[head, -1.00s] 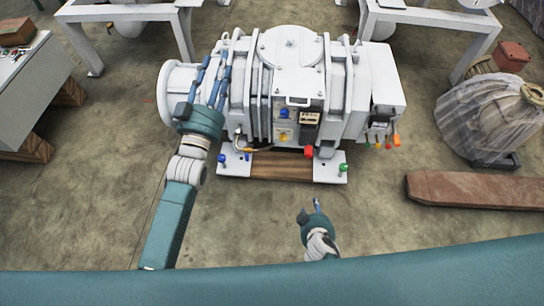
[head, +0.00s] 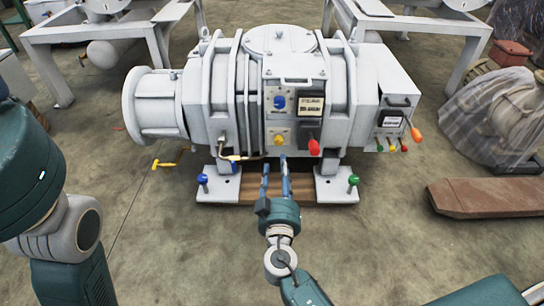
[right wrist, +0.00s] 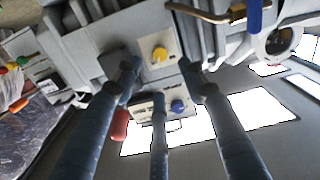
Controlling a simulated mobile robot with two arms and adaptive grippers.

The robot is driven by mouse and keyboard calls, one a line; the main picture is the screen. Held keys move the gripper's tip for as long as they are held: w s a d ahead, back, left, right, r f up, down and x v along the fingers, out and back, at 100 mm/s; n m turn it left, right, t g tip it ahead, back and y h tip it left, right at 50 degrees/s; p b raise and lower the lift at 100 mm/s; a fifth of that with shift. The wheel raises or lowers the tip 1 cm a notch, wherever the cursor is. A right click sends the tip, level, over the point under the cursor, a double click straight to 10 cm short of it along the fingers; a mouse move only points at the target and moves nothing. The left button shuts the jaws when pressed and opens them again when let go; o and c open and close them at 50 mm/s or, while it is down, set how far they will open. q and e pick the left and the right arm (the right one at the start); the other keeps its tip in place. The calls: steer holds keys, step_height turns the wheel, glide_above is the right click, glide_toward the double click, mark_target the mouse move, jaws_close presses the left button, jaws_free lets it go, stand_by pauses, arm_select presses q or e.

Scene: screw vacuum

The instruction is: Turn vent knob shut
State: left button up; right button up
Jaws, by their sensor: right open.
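The white vacuum machine (head: 275,45) has a control panel with a blue round knob (head: 279,102), a yellow knob (head: 279,139) below it and a red handle (head: 314,147). I cannot tell which is the vent knob. My right gripper (head: 275,168) is open and empty just below the panel, its blue fingers pointing at it. In the right wrist view, the yellow knob (right wrist: 160,54) shows just beyond the spread fingers (right wrist: 165,82), apart from them. The blue knob (right wrist: 178,105) and red handle (right wrist: 120,124) show there too. My left gripper is out of view.
A yellow T-shaped piece (head: 164,164) lies left of the machine's base. Green and blue knobbed feet (head: 353,182) stand at the base corners. An orange-tipped lever (head: 416,134) sticks out at right. A brown beam (head: 485,197) lies on the right floor. Front floor is clear.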

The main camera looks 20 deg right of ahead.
mark_target(279, 143)
steer(key=b+x, duration=0.1)
steer(key=x, duration=0.9)
steer(key=shift+w+d, duration=0.1)
steer(key=shift+w, duration=0.25)
jaws_close()
